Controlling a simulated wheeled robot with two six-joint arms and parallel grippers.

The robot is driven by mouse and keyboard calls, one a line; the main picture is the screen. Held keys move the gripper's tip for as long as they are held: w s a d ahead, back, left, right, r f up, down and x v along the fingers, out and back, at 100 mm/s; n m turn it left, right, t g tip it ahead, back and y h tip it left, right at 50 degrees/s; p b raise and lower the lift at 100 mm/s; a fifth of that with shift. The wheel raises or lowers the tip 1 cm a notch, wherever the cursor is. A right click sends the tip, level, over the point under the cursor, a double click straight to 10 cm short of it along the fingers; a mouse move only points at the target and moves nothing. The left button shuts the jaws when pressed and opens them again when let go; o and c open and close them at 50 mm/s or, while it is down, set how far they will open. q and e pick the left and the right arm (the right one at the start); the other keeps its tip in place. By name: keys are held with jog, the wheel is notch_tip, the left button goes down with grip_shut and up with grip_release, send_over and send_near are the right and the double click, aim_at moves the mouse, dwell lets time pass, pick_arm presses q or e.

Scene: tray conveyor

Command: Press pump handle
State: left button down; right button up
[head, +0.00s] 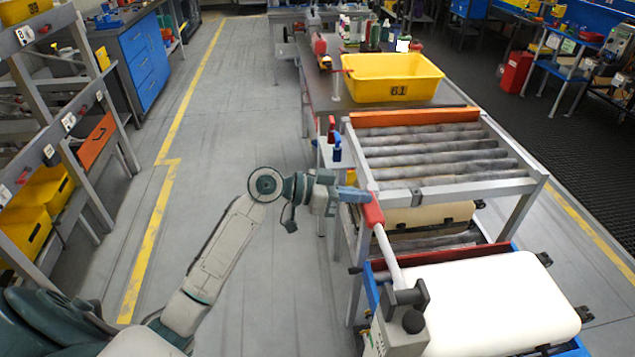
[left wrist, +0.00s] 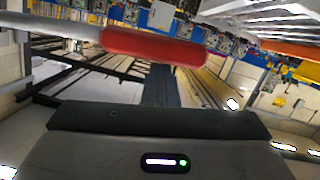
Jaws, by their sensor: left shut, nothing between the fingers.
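The pump handle is a grey lever (head: 390,255) with a red grip (head: 374,210). In the left wrist view the red grip (left wrist: 152,46) crosses in front of the dark blue fingers (left wrist: 172,88). I cannot tell whether they touch. My right gripper is in neither view.
The pump stands beside a blue-framed lift cart with a white top (head: 500,305). Behind it is a roller conveyor (head: 430,150) with an orange end bar (head: 414,117). A yellow tray (head: 392,78) sits on the far table. The floor (head: 215,160) to the left is clear.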

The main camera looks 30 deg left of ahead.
pick_arm(q)
jog(key=b+v, duration=0.3)
jog(key=v, duration=0.6)
jog(key=shift+a, duration=0.3)
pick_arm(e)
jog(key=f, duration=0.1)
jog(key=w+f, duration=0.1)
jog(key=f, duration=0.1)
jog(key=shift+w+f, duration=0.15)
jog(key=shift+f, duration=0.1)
pick_arm(q)
jog(key=shift+f, duration=0.1)
dwell(0.5)
